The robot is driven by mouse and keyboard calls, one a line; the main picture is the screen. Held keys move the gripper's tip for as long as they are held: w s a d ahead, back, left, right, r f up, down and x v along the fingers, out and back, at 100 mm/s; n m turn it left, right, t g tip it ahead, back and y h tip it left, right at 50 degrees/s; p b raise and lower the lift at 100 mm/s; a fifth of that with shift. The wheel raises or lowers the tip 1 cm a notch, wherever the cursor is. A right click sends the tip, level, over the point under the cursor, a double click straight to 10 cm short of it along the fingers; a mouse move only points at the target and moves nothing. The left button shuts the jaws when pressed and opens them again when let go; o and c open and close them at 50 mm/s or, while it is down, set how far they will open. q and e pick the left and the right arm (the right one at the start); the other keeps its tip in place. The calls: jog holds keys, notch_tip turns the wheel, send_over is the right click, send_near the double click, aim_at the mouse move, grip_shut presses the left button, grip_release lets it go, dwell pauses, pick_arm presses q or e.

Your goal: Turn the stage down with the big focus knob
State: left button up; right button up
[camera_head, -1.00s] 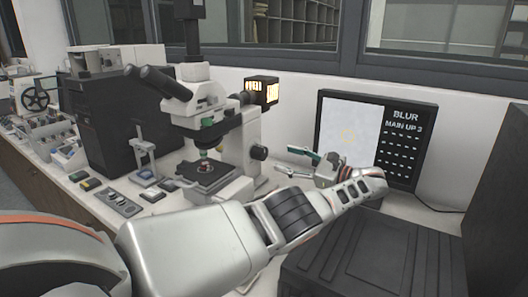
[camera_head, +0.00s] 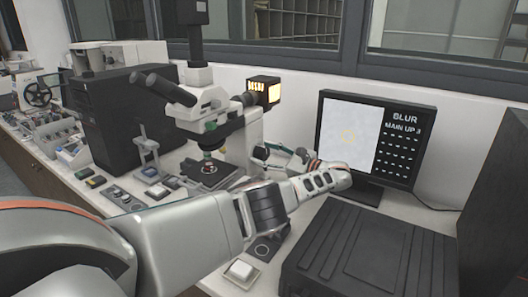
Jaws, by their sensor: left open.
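The white microscope (camera_head: 243,137) stands on the bench with its dark stage (camera_head: 205,172) under a green-ringed objective. My left arm reaches across in front of the bench. My left gripper (camera_head: 268,160) is open at the right side of the microscope's base, where the big focus knob sat in view earlier. The knob is now mostly hidden by the fingers, and I cannot tell whether they touch it. My right gripper is not in view.
A black case (camera_head: 340,255) lies at the front right, below my forearm. A small panel with a white button (camera_head: 240,270) lies in front of the microscope. A dark tower (camera_head: 115,130) and small control boxes stand to the left. A lamp box (camera_head: 263,90) sits behind the microscope.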

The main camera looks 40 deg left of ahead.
pick_arm(q)
jog(key=shift+a, duration=0.2)
jog(key=c, duration=1.1)
